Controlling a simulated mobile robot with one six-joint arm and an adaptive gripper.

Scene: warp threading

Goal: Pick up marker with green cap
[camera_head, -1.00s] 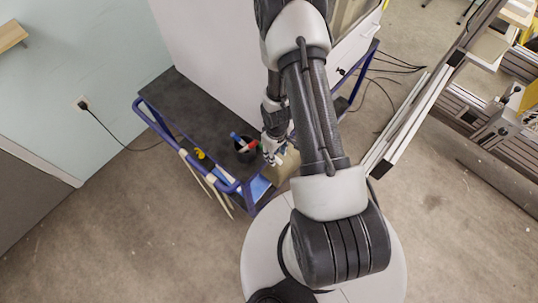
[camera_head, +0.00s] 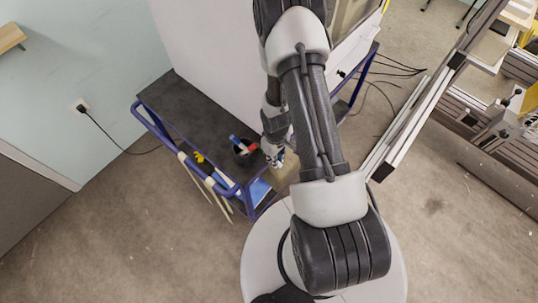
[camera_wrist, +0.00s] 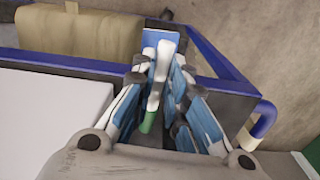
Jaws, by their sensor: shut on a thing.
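The marker with the green cap (camera_wrist: 149,121) is between the fingers of my gripper (camera_wrist: 160,76) in the wrist view. Its white body points away from the wrist and its green end lies toward the palm. My gripper is shut on it, with blue pads on both sides. In the head view my gripper (camera_head: 276,158) is small, just right of a black cup, near the trolley's end. The marker cannot be made out clearly there.
The black cup (camera_head: 242,154) holds markers with blue and red parts. It stands on the dark trolley top (camera_head: 190,112) with blue rails (camera_head: 158,128). A yellow item (camera_head: 199,157) lies left of the cup. A tan box (camera_wrist: 85,32) shows in the wrist view.

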